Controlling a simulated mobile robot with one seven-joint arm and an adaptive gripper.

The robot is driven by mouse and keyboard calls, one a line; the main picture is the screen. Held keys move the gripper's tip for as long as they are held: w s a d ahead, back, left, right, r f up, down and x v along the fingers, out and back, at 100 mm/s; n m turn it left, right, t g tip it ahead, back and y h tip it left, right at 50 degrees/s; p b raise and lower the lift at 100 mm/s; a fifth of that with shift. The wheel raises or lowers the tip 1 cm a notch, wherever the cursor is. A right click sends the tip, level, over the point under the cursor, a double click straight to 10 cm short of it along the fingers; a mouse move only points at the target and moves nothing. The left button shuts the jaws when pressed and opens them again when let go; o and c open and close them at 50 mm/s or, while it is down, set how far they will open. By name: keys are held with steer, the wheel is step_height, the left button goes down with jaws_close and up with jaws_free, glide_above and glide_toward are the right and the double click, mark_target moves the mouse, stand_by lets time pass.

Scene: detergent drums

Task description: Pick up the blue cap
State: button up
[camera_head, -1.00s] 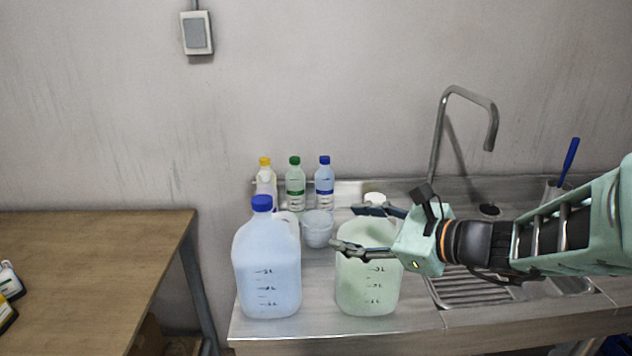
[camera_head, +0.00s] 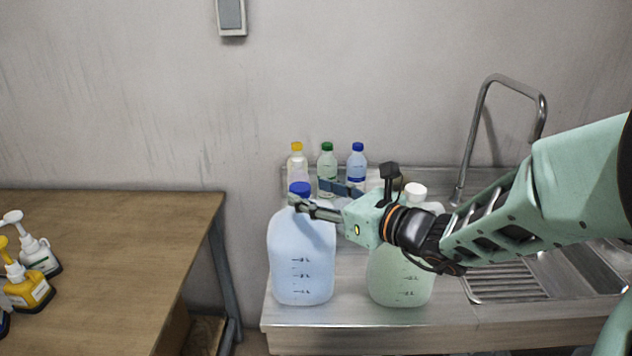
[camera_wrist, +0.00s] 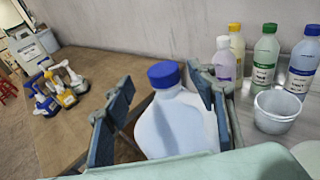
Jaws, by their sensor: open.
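The blue cap (camera_head: 299,187) sits on the neck of the large translucent light-blue jug (camera_head: 301,258) on the steel counter. In the wrist view the cap (camera_wrist: 164,74) shows near the middle, above the jug's body. My gripper (camera_head: 310,192) is open and empty, reaching in from the right at about the cap's height. The near finger overlaps the cap's lower edge in the head view. In the wrist view the cap appears between the two fingertips (camera_wrist: 160,79). Whether a finger touches it, I cannot tell.
A greenish jug with a white cap (camera_head: 415,191) stands right of the blue jug, partly behind my arm. Small bottles with yellow, green and blue caps (camera_head: 358,147) stand behind. A white tub (camera_wrist: 277,110) shows nearby. Pump bottles (camera_head: 29,285) stand on the wooden table (camera_head: 110,225).

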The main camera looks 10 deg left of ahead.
mark_target(304, 189)
steer(key=x, duration=0.5)
steer(key=shift+w+d, duration=0.1)
steer(key=shift+c, duration=0.4)
steer(key=c, duration=0.7)
